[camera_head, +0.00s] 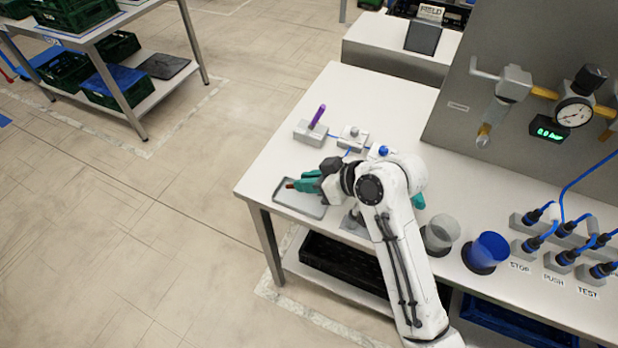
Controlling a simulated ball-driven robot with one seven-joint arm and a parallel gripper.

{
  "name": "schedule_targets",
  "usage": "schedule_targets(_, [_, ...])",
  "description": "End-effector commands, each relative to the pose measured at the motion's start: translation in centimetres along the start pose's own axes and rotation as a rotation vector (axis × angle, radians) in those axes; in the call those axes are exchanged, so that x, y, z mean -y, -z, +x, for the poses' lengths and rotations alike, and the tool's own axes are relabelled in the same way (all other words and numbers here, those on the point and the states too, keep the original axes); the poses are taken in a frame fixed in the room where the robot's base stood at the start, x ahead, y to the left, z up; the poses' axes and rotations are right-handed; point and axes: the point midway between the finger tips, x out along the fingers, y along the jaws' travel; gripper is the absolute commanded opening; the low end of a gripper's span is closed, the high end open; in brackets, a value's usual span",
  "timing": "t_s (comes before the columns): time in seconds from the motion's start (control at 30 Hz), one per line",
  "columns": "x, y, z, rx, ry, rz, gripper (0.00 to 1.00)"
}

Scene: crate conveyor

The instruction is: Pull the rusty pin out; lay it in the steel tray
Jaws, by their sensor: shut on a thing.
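My gripper (301,184) has teal fingers and is shut on the rusty pin (289,184). Only a short reddish-brown end of the pin shows past the fingertips; the rest is hidden by the fingers. The gripper and pin are over the grey steel tray (314,211), near its back left part. I cannot tell whether the pin touches the tray. The tray lies near the left front edge of the white table, and I see nothing else in it.
A purple pin (318,115) stands tilted in a grey block (310,134) behind the tray. Another small block (352,134) is beside it. A clear cup (441,232), a blue cup (489,248) and several cabled plugs stand to the right. The table's back left is clear.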

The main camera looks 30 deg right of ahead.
Motion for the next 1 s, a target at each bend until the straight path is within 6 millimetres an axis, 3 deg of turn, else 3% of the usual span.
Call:
schedule_targets(0.13, [0.0,0.0,0.0,0.0,0.0,0.0,0.0])
schedule_targets(0.17, [0.0,0.0,0.0,0.0,0.0,0.0,0.21])
schedule_targets(0.43, [0.0,0.0,0.0,0.0,0.0,0.0,0.47])
schedule_targets(0.77, [0.0,0.0,-0.4,0.0,-0.001,0.001,0.48])
schedule_targets(1.0, [-0.1,0.0,-4.0,-0.001,-0.003,0.001,0.48])
